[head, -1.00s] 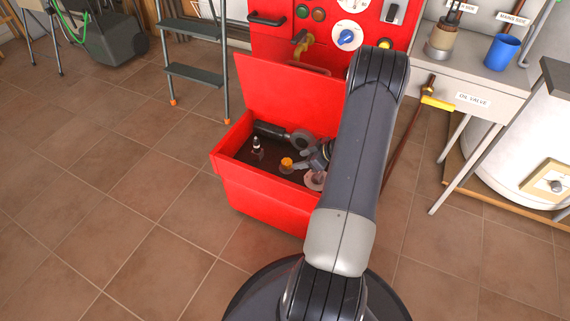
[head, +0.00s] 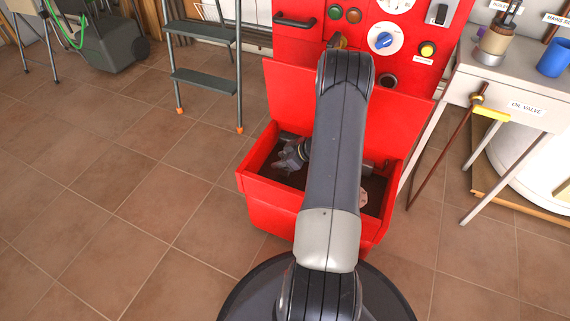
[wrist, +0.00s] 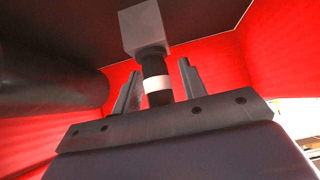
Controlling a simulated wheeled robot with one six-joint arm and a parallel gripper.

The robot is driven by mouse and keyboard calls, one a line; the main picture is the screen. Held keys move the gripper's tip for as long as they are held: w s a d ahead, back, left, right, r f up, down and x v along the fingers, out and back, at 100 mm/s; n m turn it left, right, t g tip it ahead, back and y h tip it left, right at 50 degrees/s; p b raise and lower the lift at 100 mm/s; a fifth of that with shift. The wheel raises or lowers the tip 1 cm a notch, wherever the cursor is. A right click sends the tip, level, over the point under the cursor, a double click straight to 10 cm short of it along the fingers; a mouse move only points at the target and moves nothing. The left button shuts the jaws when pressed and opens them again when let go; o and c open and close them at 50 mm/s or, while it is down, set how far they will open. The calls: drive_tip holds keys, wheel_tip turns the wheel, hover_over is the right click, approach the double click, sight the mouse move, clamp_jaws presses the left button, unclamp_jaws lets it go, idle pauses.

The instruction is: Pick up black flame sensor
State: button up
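The black flame sensor (wrist: 155,67) shows in the wrist view as a short black cylinder with a white band and a grey block at its far end. It is between the two fingers of my gripper (wrist: 160,70), with a visible gap on each side. The fingers are open. In the head view my gripper (head: 291,155) is down inside the left part of the red box (head: 270,190); I cannot pick out the sensor there.
A thick dark cylinder (wrist: 50,88) lies left of the fingers in the wrist view. Red box walls (wrist: 215,70) are close around. A pinkish item (head: 363,197) lies in the box's right part. The raised red lid (head: 390,118) stands behind. A stepladder (head: 203,80) is at the left.

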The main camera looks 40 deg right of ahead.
clamp_jaws()
drive_tip(key=shift+r, duration=0.1)
